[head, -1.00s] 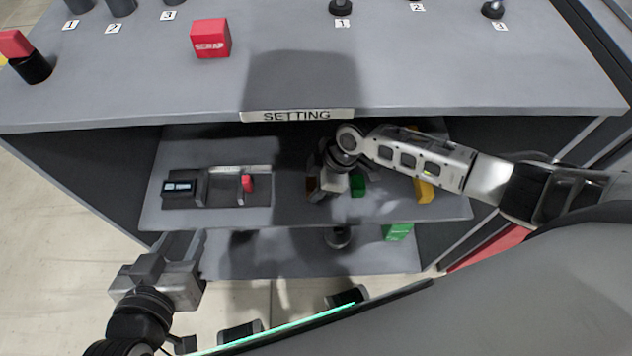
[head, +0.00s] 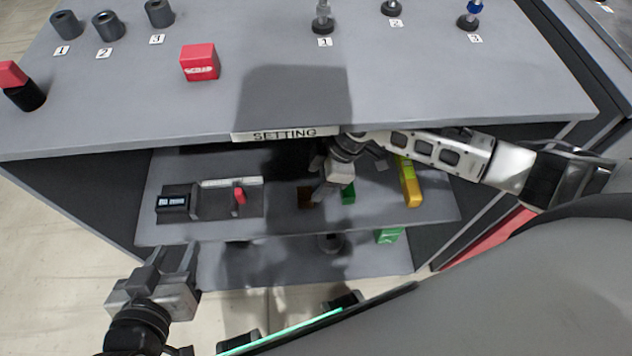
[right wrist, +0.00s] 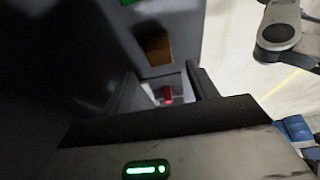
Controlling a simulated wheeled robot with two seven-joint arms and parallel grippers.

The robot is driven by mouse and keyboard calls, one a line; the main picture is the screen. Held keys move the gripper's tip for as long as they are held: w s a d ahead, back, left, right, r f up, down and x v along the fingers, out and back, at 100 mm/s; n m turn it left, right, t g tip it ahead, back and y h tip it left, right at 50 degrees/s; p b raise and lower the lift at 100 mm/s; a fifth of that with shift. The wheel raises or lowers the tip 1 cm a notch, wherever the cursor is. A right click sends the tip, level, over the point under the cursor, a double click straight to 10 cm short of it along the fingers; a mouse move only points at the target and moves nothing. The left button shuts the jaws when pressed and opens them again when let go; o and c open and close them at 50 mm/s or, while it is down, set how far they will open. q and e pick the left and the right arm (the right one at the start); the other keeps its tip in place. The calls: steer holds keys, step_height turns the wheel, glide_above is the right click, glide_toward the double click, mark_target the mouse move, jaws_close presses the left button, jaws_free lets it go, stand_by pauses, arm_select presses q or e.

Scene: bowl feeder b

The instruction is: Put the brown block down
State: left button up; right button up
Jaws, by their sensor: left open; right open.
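The brown block (head: 305,196) lies on the middle shelf (head: 285,228), left of a green block (head: 348,193). My right gripper (head: 322,188) is over the shelf just right of the brown block and partly overlaps it in the head view. In the right wrist view, the brown block (right wrist: 157,47) shows beyond the open fingers (right wrist: 163,85), with nothing between them. My left gripper (head: 172,262) is open and empty, in front of the shelf's left end.
A device with a dark display (head: 174,202) and a small red part (head: 239,196) stand left on the shelf. A lower shelf holds a green block (head: 388,236).

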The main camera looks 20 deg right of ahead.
steer(key=s+a+r+m+t+y, duration=0.3)
steer(key=s+a+m+t, duration=0.15)
steer(key=s+a, duration=0.4)
arm_select(q)
steer(key=shift+s, duration=0.1)
arm_select(e)
steer(key=s+d+r+m+t+h, duration=0.2)
steer(key=d+r+m+t, duration=0.3)
steer(key=m, duration=0.3)
steer(key=shift+s+d+r+t+h, duration=0.2)
steer(key=shift+d+r+t+h, duration=0.15)
steer(key=shift+d+r+h, duration=0.45)
arm_select(q)
steer(key=shift+r, duration=0.15)
arm_select(e)
steer(key=shift+d+r, duration=0.1)
arm_select(q)
steer(key=r+p, duration=0.1)
steer(key=p, duration=0.4)
steer(key=r+g+p, duration=0.1)
steer(key=p, duration=0.1)
steer(key=shift+s+a+r+y, duration=0.1)
steer(key=shift+a+r+y, duration=0.15)
steer(key=shift+r+y, duration=0.05)
arm_select(e)
steer(key=r, duration=0.2)
steer(key=shift+d+r+g, duration=0.25)
steer(key=shift+r+g, duration=0.05)
steer(key=shift+g, duration=0.1)
